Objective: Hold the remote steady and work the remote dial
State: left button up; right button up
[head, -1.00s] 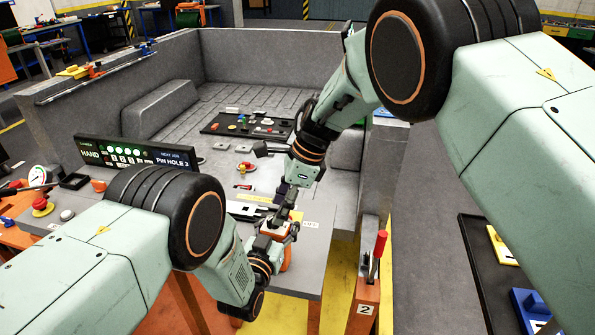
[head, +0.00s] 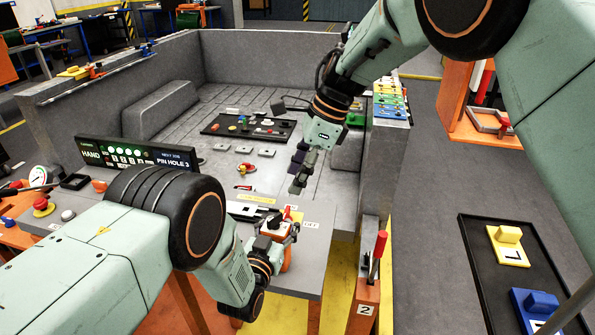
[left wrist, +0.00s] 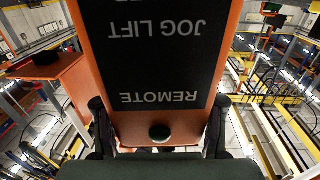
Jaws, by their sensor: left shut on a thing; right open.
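In the left wrist view the remote (left wrist: 160,60) shows an orange frame and a black panel reading REMOTE and JOG LIFT, inverted, between the two fingers (left wrist: 160,130). A dark round knob (left wrist: 160,132) sits on its near orange edge. A dark part (head: 274,222) shows on top in the head view; I cannot tell whether it is the dial. My right gripper (head: 298,178) is open and empty, above and apart from the remote.
A display (head: 135,152) reading HAND and PIN HOLE 3 stands at the left. A black tray (head: 215,124) with small coloured parts lies behind. A red-handled lever on an orange post (head: 366,300) stands right of the table. A dark tray (head: 480,255) holds numbered blocks.

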pick_arm(q)
jog(key=shift+w, duration=0.1)
jog(key=o, duration=1.7)
jog(key=shift+c, duration=0.2)
jog(key=shift+o, duration=0.3)
jog(key=v, duration=1.2)
jog(key=shift+w+d, duration=0.1)
